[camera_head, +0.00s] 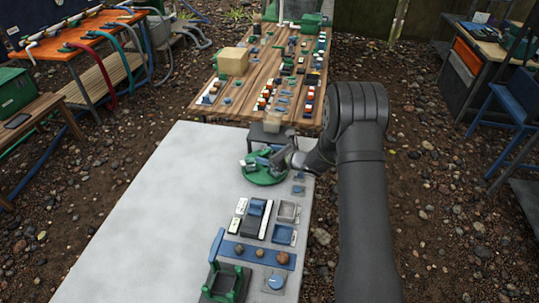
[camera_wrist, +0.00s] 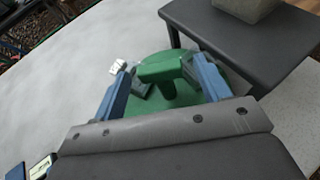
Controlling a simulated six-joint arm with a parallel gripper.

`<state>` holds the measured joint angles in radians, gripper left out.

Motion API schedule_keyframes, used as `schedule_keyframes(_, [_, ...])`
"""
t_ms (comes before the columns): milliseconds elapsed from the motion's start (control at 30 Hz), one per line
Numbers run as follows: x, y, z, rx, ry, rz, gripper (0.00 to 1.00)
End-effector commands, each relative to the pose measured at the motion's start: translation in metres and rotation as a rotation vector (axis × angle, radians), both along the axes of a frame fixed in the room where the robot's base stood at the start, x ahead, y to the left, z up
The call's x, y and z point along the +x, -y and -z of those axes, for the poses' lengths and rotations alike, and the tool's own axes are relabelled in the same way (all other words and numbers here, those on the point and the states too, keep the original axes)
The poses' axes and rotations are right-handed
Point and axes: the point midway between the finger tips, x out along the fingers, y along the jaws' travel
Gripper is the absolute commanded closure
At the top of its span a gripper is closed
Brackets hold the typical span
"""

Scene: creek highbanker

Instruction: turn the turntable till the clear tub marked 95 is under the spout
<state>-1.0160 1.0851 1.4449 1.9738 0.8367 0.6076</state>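The green round turntable (camera_head: 262,178) sits at the far right part of the pale table. It also shows in the wrist view (camera_wrist: 182,99), partly hidden by my gripper. A raised green block (camera_wrist: 160,68) stands on it. My gripper (camera_wrist: 166,82) is over the turntable, with its blue fingers apart on either side of this block. The right finger is close to or touching the block; a gap shows at the left finger. A small white piece with dark marks (camera_wrist: 117,67) is beside the left finger; its marks are unreadable. I cannot make out the tub marked 95 or the spout.
A dark stand (camera_wrist: 235,38) bearing a grey-beige container (camera_wrist: 247,6) is just beyond the turntable. Several trays, a blue strip (camera_head: 243,250) and a green frame (camera_head: 216,270) occupy the near right of the table. The table's left side (camera_head: 165,215) is clear.

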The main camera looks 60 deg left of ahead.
Motion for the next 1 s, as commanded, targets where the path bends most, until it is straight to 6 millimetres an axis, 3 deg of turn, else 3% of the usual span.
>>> schedule_keyframes(367, [0.004,0.011,-0.004,-0.002,0.000,0.003,0.31])
schedule_keyframes(1000, [0.039,0.136,-0.058,-0.001,0.001,0.003,0.31])
